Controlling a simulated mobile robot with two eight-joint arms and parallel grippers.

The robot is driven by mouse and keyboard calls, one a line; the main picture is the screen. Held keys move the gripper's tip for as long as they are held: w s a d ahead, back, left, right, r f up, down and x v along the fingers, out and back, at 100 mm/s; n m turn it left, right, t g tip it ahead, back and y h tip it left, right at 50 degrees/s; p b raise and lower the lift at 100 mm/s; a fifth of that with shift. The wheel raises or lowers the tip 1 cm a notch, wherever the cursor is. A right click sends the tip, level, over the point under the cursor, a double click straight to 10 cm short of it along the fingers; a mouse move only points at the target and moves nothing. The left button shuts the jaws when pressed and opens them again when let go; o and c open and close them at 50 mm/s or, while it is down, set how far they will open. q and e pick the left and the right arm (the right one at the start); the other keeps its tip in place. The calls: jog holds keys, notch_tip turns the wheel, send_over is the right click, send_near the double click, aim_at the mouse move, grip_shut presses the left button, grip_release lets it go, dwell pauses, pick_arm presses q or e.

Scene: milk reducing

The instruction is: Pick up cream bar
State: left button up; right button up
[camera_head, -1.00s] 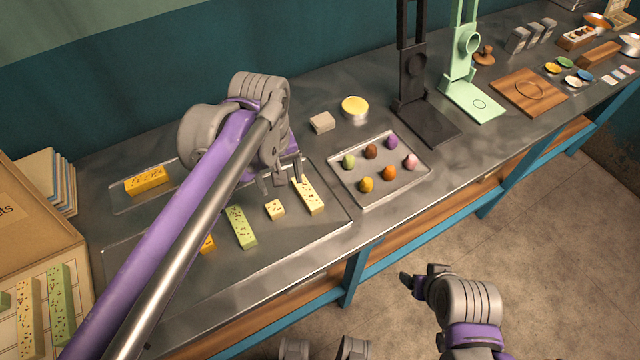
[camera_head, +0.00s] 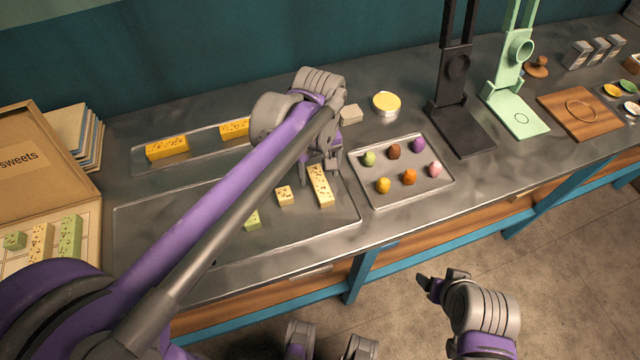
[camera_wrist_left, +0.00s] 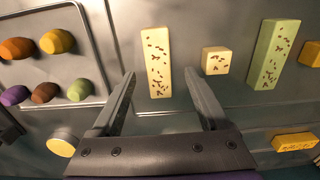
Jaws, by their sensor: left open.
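The cream bar (camera_head: 320,190), long, pale and dark-specked, lies on the large metal tray (camera_head: 146,235), near its right end. In the left wrist view the cream bar (camera_wrist_left: 157,60) lies lengthwise, ahead of and between the open fingers. My left gripper (camera_head: 320,175) is open and empty at the bar's far end; the wrist view shows its spread fingers (camera_wrist_left: 159,80). I cannot tell its exact height above the tray. My right gripper (camera_head: 428,287) is over the floor in front of the table, and its jaws are too unclear to read.
A small cream cube (camera_head: 285,196) and a green bar (camera_wrist_left: 274,54) lie beside the cream bar. A tray of coloured sweets (camera_head: 362,192) is close on the right. A narrow tray with yellow bars (camera_head: 167,148) is behind. A sweets box (camera_head: 30,160) stands left.

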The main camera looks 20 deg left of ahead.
aim_at(320, 182)
pick_arm(q)
jog(key=shift+d+f, duration=0.1)
jog(key=shift+f, duration=1.9)
grip_shut()
